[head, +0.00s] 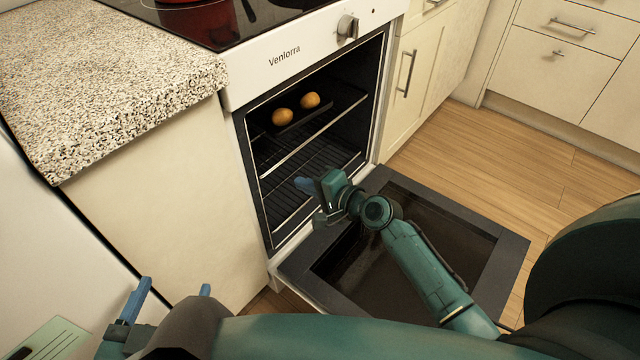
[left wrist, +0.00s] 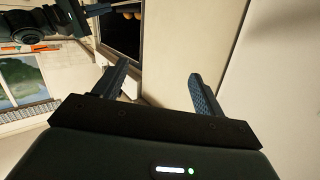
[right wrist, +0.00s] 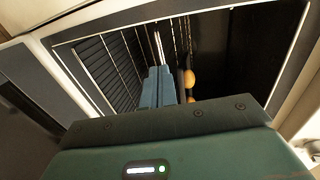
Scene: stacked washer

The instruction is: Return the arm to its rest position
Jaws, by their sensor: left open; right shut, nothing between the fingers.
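My right gripper (head: 308,185) is shut and empty in front of the open oven, above the lowered oven door. In the right wrist view its closed blue fingers (right wrist: 157,86) point into the oven cavity. My left gripper (head: 172,288) is open and empty at the lower left of the head view, beside the cream cabinet side. The left wrist view shows its two fingers (left wrist: 157,82) spread apart with nothing between them. My left forearm crosses the bottom of the head view and hides part of the floor.
The oven door (head: 490,262) lies open and low, over the wooden floor (head: 520,145). Two round yellow-brown items (head: 310,99) sit on a dark tray on the oven's upper rack. A speckled counter (head: 110,80) stands left of the oven. Floor to the right is clear.

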